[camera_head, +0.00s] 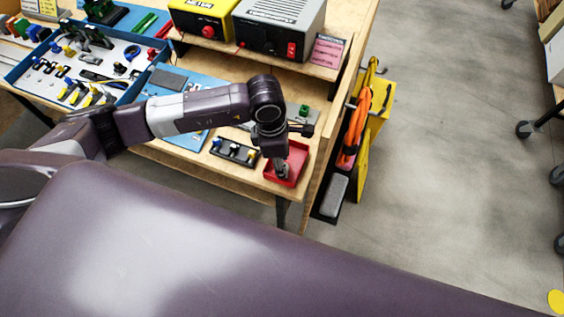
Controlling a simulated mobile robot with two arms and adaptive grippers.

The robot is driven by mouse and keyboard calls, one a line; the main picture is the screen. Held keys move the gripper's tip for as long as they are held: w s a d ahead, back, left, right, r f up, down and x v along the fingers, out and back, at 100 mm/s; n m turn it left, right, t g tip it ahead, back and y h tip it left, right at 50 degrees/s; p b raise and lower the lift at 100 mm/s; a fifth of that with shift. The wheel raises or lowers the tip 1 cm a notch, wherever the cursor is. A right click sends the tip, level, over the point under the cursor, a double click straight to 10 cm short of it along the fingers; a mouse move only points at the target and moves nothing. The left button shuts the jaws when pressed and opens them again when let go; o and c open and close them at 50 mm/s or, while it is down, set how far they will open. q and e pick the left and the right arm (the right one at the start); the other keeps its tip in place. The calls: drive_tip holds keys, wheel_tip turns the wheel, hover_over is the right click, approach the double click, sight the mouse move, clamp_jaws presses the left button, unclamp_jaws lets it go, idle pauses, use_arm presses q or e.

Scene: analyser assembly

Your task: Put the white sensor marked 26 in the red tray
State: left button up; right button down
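The red tray (299,160) lies near the front right corner of the wooden bench. My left gripper (281,172) points down over the tray, its fingertips inside the tray's outline. The fingers are small and dark here, so I cannot tell whether they are open, shut or holding something. No sensor with a readable 26 can be made out. Small white and yellow parts lie in the blue-rimmed tray (37,91) at the left, too small to read. My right gripper is not in view.
A dark holder (235,152) with small coloured parts sits left of the red tray. A yellow box (203,18) and a grey instrument (279,27) stand on the raised shelf. Orange cable (356,125) hangs at the bench's right side. Open floor lies to the right.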

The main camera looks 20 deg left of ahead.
use_arm(q)
drive_tip(key=shift+s, duration=0.1)
drive_tip(key=shift+r+p, duration=0.45)
drive_tip(key=shift+p, duration=0.05)
drive_tip(key=shift+r+p, duration=0.45)
drive_tip(key=shift+p, duration=0.05)
wheel_tip(320, 180, up, 11)
drive_tip(key=a+b, duration=0.1)
drive_tip(key=b, duration=0.2)
drive_tip(key=shift+s+a+r+b, duration=0.15)
drive_tip(key=shift+s+r+b, duration=0.05)
drive_tip(key=shift+b, duration=0.1)
